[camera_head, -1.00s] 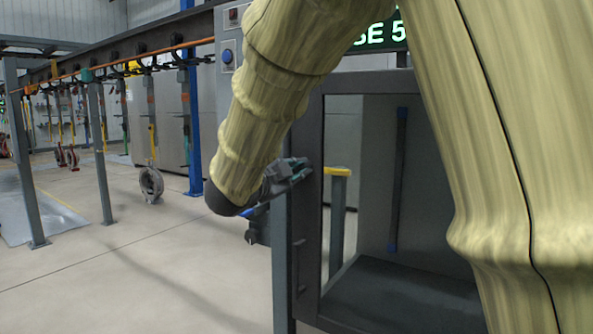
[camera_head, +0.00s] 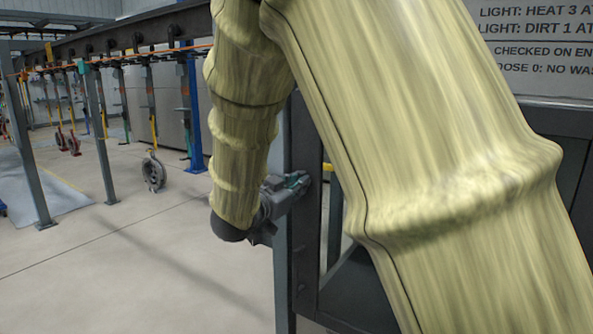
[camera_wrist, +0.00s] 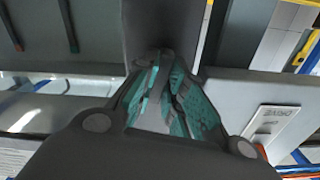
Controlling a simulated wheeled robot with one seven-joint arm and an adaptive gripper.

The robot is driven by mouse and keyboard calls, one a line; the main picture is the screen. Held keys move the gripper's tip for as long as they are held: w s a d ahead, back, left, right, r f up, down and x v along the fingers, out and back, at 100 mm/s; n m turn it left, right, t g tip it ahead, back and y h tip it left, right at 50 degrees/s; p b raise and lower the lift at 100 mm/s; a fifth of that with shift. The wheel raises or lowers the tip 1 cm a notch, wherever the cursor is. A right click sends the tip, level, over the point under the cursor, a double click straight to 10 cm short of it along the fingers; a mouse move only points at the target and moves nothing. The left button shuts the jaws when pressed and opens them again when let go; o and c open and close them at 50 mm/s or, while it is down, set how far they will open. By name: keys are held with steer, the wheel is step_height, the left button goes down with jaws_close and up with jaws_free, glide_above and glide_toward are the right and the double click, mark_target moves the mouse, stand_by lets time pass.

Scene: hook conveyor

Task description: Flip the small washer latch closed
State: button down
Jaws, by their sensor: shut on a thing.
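The washer (camera_head: 306,245) is a dark-framed cabinet right of centre in the head view, mostly hidden behind my arm. My gripper (camera_head: 300,181) is at the upper part of its left upright. In the wrist view my gripper (camera_wrist: 165,66) has its teal-padded fingers drawn together at the tips, against a dark grey upright (camera_wrist: 160,25). The fingers are shut on a small grey piece, which appears to be the latch. The fingers cover most of it, so its angle cannot be told.
A sign panel (camera_head: 535,50) stands above the washer. A yellow-topped post (camera_head: 334,215) shows behind the frame. An overhead rail (camera_head: 125,38) with hanging hooks runs along the left. A grey wheel (camera_head: 153,172) hangs there. The floor at left (camera_head: 150,265) is clear.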

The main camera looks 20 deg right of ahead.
steer(key=shift+n+p, duration=1.2)
steer(key=shift+p, duration=0.1)
steer(key=c, duration=1.5)
jaws_free()
step_height(320, 180, up, 10)
steer(key=shift+f, duration=0.1)
